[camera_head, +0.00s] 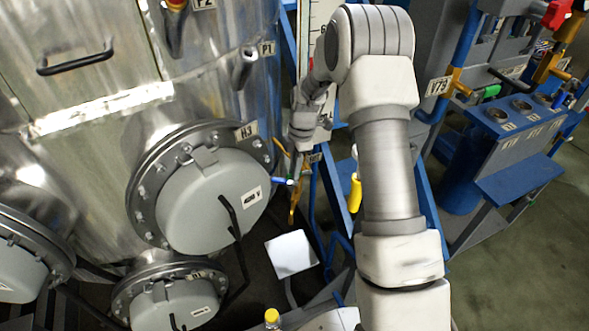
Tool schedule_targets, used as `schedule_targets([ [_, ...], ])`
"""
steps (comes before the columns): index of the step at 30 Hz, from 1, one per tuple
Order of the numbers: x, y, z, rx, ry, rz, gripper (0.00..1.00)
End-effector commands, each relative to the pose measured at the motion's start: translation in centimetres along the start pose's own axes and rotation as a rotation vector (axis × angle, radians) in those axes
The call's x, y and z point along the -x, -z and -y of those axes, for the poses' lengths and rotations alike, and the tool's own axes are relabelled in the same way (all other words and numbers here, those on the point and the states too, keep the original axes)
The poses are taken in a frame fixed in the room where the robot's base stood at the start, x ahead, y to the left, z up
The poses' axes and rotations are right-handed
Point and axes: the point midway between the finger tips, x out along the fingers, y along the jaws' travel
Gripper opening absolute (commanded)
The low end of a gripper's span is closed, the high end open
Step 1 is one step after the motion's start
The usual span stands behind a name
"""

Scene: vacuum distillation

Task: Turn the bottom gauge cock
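The level gauge (318,22), a white upright scale with dark marks, stands behind my arm at the top middle. A small fitting with a light blue lever (279,181) is low beside the tank, below the gauge; it may be the bottom gauge cock. Yellow-orange pipework (294,205) runs down just right of the lever. My arm reaches in from the bottom right, and my gripper (299,153) points down just above this fitting. Its fingers are small and partly hidden, so I cannot tell whether they are open or touch the lever.
A large steel tank (95,150) with a round grey hatch (205,205) fills the left. A yellow handle (355,192) is beside my arm. A blue valve panel (520,125) stands at right, with open floor (530,265) before it.

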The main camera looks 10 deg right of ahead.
Motion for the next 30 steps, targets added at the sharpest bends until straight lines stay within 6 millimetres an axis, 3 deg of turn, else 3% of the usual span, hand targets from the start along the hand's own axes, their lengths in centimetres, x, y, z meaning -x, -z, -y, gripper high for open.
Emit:
schedule_targets([
  [1,0.0,0.0,0.0,0.0,0.0,0.0,0.23],
  [5,0.0,0.0,0.0,0.0,0.0,0.0,0.44],
  [17,0.8,0.0,-0.1,0.0,-0.003,0.001,0.44],
  [23,4.7,-0.1,-0.1,0.0,-0.006,0.002,0.44],
  [30,10.7,-0.1,-0.1,-0.001,-0.006,0.002,0.44],
])
